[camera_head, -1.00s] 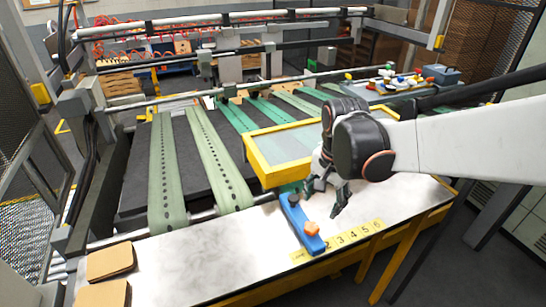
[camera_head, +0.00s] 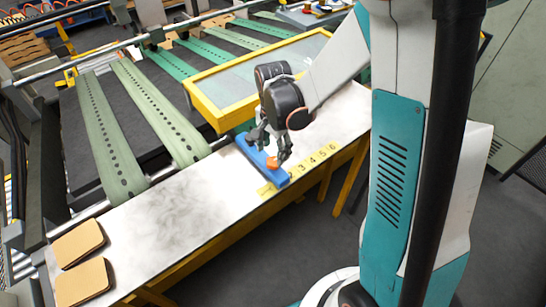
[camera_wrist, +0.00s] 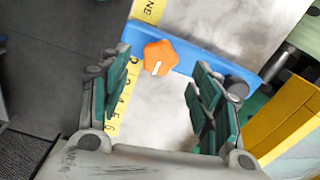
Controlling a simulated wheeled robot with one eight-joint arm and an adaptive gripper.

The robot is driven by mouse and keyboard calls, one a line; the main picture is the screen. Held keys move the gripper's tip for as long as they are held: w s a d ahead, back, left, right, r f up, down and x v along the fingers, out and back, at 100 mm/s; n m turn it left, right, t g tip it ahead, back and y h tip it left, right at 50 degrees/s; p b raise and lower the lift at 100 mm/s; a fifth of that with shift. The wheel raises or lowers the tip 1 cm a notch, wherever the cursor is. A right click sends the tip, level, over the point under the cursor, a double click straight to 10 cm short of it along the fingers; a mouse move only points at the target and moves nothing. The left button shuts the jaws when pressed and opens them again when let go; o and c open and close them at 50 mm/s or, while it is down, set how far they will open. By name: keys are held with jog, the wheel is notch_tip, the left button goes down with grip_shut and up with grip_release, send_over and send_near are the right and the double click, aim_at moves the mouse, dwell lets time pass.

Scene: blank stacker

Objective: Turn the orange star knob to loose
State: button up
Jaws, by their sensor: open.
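The orange star knob (camera_head: 272,162) sits on a blue bar (camera_head: 251,152) lying across the white worktop. In the wrist view the knob (camera_wrist: 160,57) has a short white mark on its top and lies on the blue bar (camera_wrist: 208,62). My gripper (camera_head: 270,147) is open and empty, close above the bar beside the knob. In the wrist view the spread green-padded fingers (camera_wrist: 158,76) stand left and right of the knob's position, with the knob just ahead between their tips. I cannot tell whether a finger touches it.
A yellow number strip (camera_head: 308,162) runs along the worktop's front edge. A yellow-framed panel (camera_head: 208,104) stands behind the bar. Two tan pads (camera_head: 80,243) lie at the left end. The worktop (camera_head: 180,215) between pads and bar is clear.

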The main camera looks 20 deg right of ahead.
aim_at(273, 161)
jog(key=shift+f, duration=2.15)
jog(key=c, duration=1.1)
